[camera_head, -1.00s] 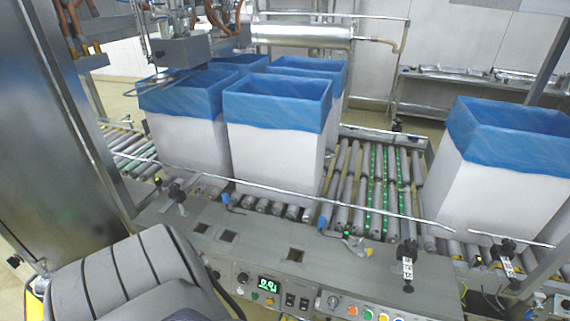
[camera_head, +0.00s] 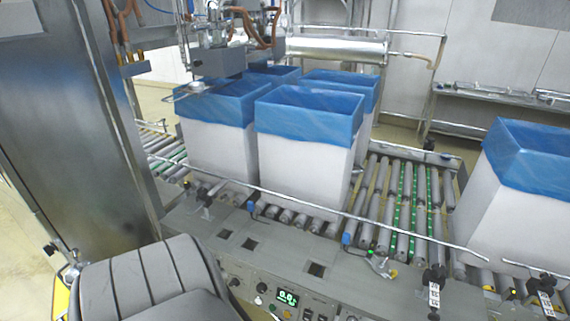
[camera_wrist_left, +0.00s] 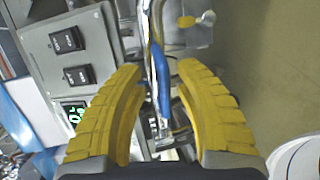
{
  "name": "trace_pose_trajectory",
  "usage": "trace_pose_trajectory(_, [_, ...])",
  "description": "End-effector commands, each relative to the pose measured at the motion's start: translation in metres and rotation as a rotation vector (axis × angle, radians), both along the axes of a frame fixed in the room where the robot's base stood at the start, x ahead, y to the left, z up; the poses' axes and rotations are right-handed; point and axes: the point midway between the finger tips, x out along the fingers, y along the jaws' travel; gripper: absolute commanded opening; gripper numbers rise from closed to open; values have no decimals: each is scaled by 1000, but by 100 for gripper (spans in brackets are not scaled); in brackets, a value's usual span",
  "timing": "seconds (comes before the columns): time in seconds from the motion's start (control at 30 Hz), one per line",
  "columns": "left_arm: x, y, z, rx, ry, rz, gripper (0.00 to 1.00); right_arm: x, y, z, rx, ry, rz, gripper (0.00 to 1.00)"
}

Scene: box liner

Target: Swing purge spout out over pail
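My left gripper (camera_wrist_left: 160,68) shows in the left wrist view with its two yellow ribbed fingers apart. A shiny metal tube (camera_wrist_left: 146,15), which may be the purge spout, runs down from the top of that view towards the gap between the fingers. A blue lever-like part (camera_wrist_left: 163,90) shows in the gap, and I see no finger touching it. A white round rim (camera_wrist_left: 298,160) at the lower right may be the pail; most of it is cut off. Neither gripper shows in the head view, and my right gripper is in no view.
In the head view, white boxes with blue liners (camera_head: 305,140) stand on a roller conveyor (camera_head: 400,200). A control panel (camera_head: 285,300) runs along its front, with a grey seat-like cover (camera_head: 145,280) at the lower left. In the wrist view, switches (camera_wrist_left: 68,41) lie left; bare floor (camera_wrist_left: 270,70) lies right.

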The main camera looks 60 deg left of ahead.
Motion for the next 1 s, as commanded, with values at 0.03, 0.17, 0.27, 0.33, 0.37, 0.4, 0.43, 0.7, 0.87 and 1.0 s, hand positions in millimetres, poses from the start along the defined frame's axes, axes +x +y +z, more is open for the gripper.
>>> trace_pose_trajectory(0.03, [-5,-1,0,0,2,0,32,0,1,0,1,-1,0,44])
trace_pose_trajectory(0.17, [-19,-3,3,0,3,1,32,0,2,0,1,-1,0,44])
trace_pose_trajectory(0.27, [-32,-7,7,0,3,0,32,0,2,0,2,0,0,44])
trace_pose_trajectory(0.33, [-44,-9,9,-1,3,0,32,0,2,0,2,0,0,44])
trace_pose_trajectory(0.37, [-48,-11,11,-1,3,-1,32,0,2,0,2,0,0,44])
trace_pose_trajectory(0.4, [-54,-12,12,0,3,-1,32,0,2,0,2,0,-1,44])
trace_pose_trajectory(0.43, [-58,-13,14,0,2,-1,32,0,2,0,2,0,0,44])
trace_pose_trajectory(0.7, [-94,-21,23,0,2,0,32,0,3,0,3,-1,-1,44])
trace_pose_trajectory(0.87, [-106,-24,26,1,1,0,32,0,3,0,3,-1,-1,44])
trace_pose_trajectory(1.0, [-110,-25,27,1,0,0,32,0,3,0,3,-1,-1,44])
